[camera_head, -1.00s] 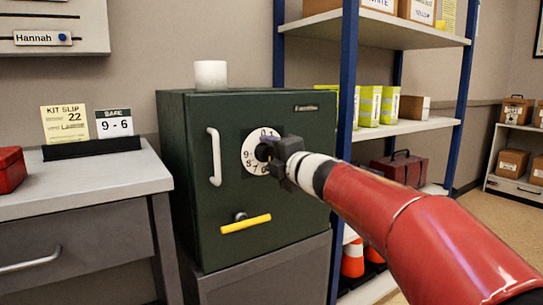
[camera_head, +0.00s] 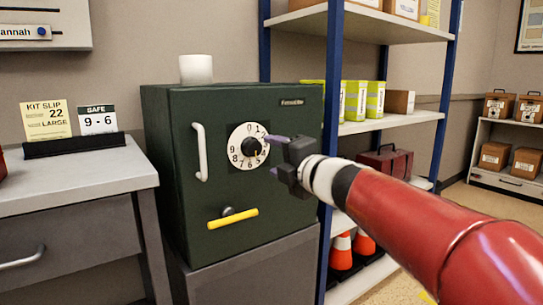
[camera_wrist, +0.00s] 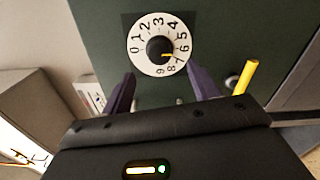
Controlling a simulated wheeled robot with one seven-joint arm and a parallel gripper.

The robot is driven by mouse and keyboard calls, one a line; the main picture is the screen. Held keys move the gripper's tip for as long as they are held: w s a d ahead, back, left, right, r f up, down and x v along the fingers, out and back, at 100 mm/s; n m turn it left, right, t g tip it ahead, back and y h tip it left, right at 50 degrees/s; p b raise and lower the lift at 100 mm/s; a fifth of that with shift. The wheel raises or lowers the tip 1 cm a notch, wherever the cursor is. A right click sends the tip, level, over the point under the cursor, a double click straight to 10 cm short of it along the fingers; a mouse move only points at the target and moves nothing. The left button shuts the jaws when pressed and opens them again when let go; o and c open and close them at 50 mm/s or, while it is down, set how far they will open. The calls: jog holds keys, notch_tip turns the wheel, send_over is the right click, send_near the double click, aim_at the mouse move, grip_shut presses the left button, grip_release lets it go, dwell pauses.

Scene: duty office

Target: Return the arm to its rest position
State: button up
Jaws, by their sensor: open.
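My arm, red with a white and black wrist, reaches in from the lower right in the head view. My gripper (camera_head: 277,155) is open and empty, just right of the safe's dial and apart from it. In the wrist view its two purple fingers (camera_wrist: 162,92) stand spread below the dial. The dark green safe (camera_head: 275,205) is shut. Its white numbered dial (camera_head: 238,135) has a black knob (camera_head: 251,146), also seen in the wrist view (camera_wrist: 158,50). A white vertical handle (camera_head: 200,152) and a yellow lever (camera_head: 233,221) are on the door.
A white cup-like cylinder (camera_head: 196,69) stands on the safe. A desk (camera_head: 75,183) at left holds a kit slip (camera_head: 46,121) and a safe card reading 9 - 6 (camera_head: 98,119). A blue-posted shelf (camera_head: 362,127) stands close right of the safe, beside my arm.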

jog(key=s+d+f+m+g+h+p, duration=0.1)
jog(key=s+d+f+m+h, duration=0.45)
jog(key=d+m, duration=0.3)
jog(key=s+d+f+m+g+h+p, duration=0.1)
jog(key=s+d+f+m+h, duration=0.3)
jog(key=s+d+m+h, duration=0.45)
jog(key=s+a+f+m+g+y, duration=0.3)
jog(key=s+f+m+g, duration=0.4)
jog(key=s+f+m, duration=0.3)
jog(key=s+f+y, duration=0.1)
jog(key=s+f, duration=0.3)
jog(key=s, duration=0.1)
jog(key=shift+s+f+p, duration=0.15)
jog(key=shift+f+p, duration=0.1)
jog(key=shift+p, duration=0.05)
jog(key=shift+a, duration=0.1)
jog(key=shift+c, duration=0.4)
